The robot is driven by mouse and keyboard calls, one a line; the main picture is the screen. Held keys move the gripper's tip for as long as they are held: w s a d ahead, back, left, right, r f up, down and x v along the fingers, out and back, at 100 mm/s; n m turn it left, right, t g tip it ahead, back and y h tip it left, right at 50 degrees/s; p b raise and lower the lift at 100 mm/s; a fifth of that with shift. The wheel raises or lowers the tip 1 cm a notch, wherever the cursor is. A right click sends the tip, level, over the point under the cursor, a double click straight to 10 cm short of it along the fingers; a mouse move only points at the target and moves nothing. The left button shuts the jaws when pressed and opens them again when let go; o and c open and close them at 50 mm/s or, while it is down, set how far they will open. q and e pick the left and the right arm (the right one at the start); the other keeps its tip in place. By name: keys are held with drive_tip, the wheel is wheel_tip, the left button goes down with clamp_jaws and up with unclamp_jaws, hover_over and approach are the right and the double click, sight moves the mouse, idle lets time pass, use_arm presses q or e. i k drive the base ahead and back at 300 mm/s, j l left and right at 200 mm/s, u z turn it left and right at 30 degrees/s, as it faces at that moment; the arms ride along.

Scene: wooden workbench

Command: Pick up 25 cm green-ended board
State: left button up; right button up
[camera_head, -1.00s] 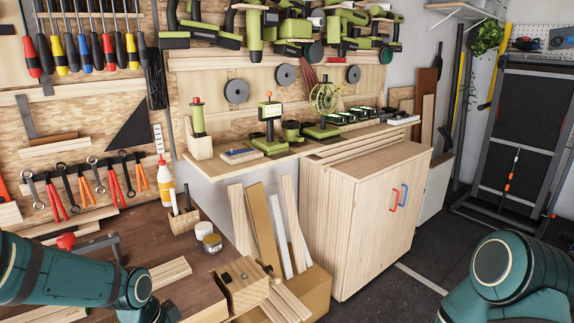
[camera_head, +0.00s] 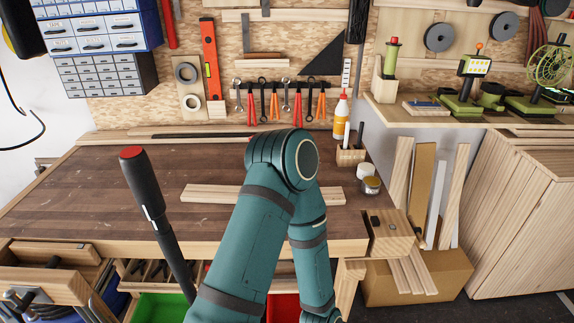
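Light wooden boards (camera_head: 225,193) lie flat on the brown workbench top (camera_head: 90,190), partly hidden behind one of my arms. I see no green end on them, and I cannot tell whether one is the 25 cm green-ended board. My teal arm rises from the bottom middle, bends above the bench and comes back down. Neither gripper is in view.
A black handle with a red top (camera_head: 144,185) stands up in front of the bench. A green bin (camera_head: 160,307) and a red bin (camera_head: 283,308) show below. A small can (camera_head: 371,185) and glue bottle (camera_head: 341,116) stand at right. The bench's left half is mostly clear.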

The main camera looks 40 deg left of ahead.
sight(193, 193)
drive_tip(key=l+u, duration=0.15)
drive_tip(key=u, duration=0.2)
drive_tip(key=l+u, duration=0.15)
drive_tip(key=u, duration=0.25)
drive_tip(key=j+u, duration=0.15)
drive_tip(key=u, duration=0.35)
drive_tip(key=j+u, duration=0.1)
drive_tip(key=u, duration=0.4)
drive_tip(key=i+j+z, duration=0.1)
drive_tip(key=j+z, duration=0.7)
drive_tip(key=j, duration=0.15)
drive_tip(key=j+z, duration=0.35)
drive_tip(key=k+j+z, duration=0.2)
drive_tip(key=j+z, duration=0.2)
drive_tip(key=j, duration=0.15)
